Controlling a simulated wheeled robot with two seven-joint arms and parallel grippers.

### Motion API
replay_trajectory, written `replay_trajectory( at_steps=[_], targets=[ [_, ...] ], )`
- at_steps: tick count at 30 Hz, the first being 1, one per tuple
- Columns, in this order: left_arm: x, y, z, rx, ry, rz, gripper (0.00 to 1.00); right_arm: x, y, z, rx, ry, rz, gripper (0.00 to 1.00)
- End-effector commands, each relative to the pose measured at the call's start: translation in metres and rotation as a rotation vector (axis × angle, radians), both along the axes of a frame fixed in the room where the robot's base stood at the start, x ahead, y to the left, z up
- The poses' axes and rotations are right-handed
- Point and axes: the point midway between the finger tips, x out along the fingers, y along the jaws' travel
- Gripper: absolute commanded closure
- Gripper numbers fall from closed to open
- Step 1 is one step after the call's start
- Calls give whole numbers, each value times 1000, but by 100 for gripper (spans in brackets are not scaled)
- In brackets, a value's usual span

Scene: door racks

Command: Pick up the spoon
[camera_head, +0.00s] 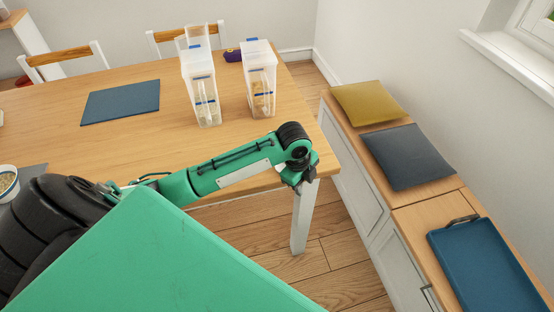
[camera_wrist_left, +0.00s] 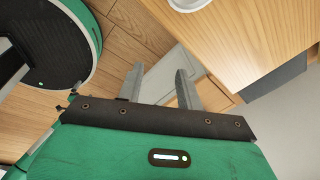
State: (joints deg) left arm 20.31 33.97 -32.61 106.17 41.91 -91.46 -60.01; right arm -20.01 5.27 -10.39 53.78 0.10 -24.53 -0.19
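I cannot make out a spoon in either view. A white bowl (camera_head: 8,182) with grainy food sits on the wooden table (camera_head: 150,150) at the far left of the head view, cut by the frame edge. My left gripper (camera_wrist_left: 160,70) is open and empty in the wrist view, its two grey fingers apart, with floor and white furniture behind them. In the head view my left arm reaches across the table's near side and ends by its right corner; its fingers are not clear there. My right gripper is not in view.
Two clear containers (camera_head: 201,90) (camera_head: 260,82) stand on the table; the left one's lid is raised. A blue placemat (camera_head: 120,102) lies behind. A bench with yellow (camera_head: 367,102) and grey (camera_head: 405,157) cushions and a blue tray (camera_head: 484,268) runs along the right wall.

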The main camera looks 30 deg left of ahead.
Motion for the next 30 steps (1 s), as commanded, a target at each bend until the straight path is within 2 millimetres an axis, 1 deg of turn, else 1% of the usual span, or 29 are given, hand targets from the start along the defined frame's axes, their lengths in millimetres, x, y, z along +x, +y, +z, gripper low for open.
replay_trajectory(
  at_steps=[1,3,5,9,12,15,18,20,23,30],
  targets=[
    [11,11,13,31,-4,-63,63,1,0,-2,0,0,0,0],
    [22,25,29,64,5,-157,63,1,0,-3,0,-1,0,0],
    [32,39,44,92,13,-235,63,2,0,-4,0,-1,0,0],
    [50,75,82,147,42,-402,63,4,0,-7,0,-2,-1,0],
    [57,97,107,171,61,-495,63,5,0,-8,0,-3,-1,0],
    [60,114,126,183,77,-563,63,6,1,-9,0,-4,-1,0],
    [62,124,138,187,88,-605,63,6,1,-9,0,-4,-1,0],
    [62,127,141,187,92,-620,63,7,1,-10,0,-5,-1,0],
    [62,129,134,185,97,-630,63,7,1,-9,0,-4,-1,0],
    [61,130,87,185,98,-631,63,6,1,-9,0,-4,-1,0]
  ],
)
